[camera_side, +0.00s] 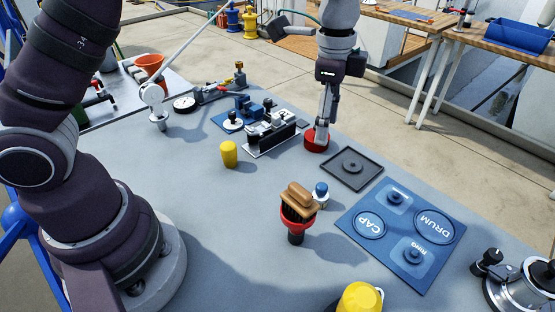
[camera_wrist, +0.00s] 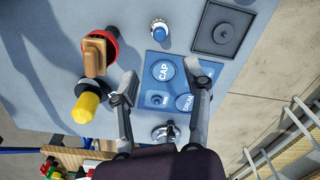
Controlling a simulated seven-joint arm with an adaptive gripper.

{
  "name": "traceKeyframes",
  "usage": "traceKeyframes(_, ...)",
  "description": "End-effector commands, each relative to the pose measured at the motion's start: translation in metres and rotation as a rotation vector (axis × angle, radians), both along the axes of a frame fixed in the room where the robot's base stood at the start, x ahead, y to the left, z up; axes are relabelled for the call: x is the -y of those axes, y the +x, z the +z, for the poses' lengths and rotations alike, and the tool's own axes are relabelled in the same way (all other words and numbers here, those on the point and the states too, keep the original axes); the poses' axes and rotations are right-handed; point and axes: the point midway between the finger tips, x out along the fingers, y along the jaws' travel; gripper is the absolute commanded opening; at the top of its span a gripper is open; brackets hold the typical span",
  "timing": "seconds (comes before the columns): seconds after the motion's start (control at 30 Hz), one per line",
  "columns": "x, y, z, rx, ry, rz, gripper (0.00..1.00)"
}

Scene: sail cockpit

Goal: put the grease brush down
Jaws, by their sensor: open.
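The grease brush (camera_side: 299,198) has a brown wooden block over dark bristles. It sits in or on a red cup (camera_side: 299,218) with a dark base, standing on the grey table. In the wrist view the brush (camera_wrist: 95,56) is at upper left, outside and left of my fingers, with the red rim partly behind it. My gripper (camera_side: 325,128) points down at the back of the table, apart from the brush. In the wrist view my gripper (camera_wrist: 160,70) is open, with nothing held between its fingers. How high its tips are is unclear.
A red round part (camera_side: 316,139) overlaps my fingertips in the side view. A blue-topped part (camera_side: 321,191) stands close behind the brush. A blue labelled mat (camera_side: 349,224), dark tray (camera_side: 372,185) and yellow parts (camera_side: 229,154) lie around. Open table lies left of the brush.

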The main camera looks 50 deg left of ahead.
Motion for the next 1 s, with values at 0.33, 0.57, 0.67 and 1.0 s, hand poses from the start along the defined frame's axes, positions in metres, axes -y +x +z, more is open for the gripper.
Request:
traceKeyframes(0.33,-0.070,-0.090,0.071,0.273,-0.157,0.705,0.48)
traceKeyframes(0.57,-0.091,-0.140,0.057,0.396,-0.263,1.042,0.48)
traceKeyframes(0.67,-0.093,-0.145,0.053,0.412,-0.278,1.084,0.48)
traceKeyframes(1.0,-0.093,-0.146,0.052,0.410,-0.278,1.088,0.48)
